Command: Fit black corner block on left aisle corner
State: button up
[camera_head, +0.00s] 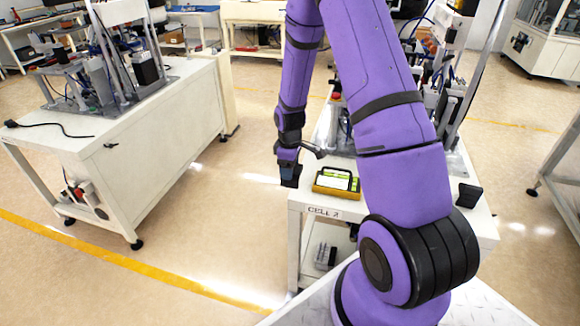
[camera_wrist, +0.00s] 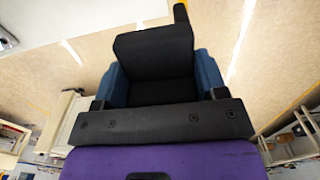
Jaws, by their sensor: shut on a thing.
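My gripper (camera_head: 289,176) hangs pointing down at the left side of the white bench marked CELL 2 (camera_head: 325,211), near its front left corner. In the wrist view, its two blue fingers (camera_wrist: 160,80) are shut on the black corner block (camera_wrist: 153,45), a dark angular piece with one narrow raised end at the upper right. In the head view the held block is a small dark shape at the fingertips, hard to tell from the gripper. The bench's left corner shows bare white, apart from the block.
A yellow tray (camera_head: 334,193) with a black handle and green items sits on the bench top near my gripper. A black angular piece (camera_head: 468,195) is at the bench's right side. A white workbench (camera_head: 170,115) stands left across an open aisle floor (camera_head: 225,215).

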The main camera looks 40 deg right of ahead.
aim_at(290, 196)
jog(key=shift+f, duration=5.2)
jog(key=shift+f, duration=0.2)
jog(key=o, duration=1)
jog(key=shift+r, duration=0.1)
notch_tip(290, 196, up, 11)
jog(key=shift+f, duration=0.15)
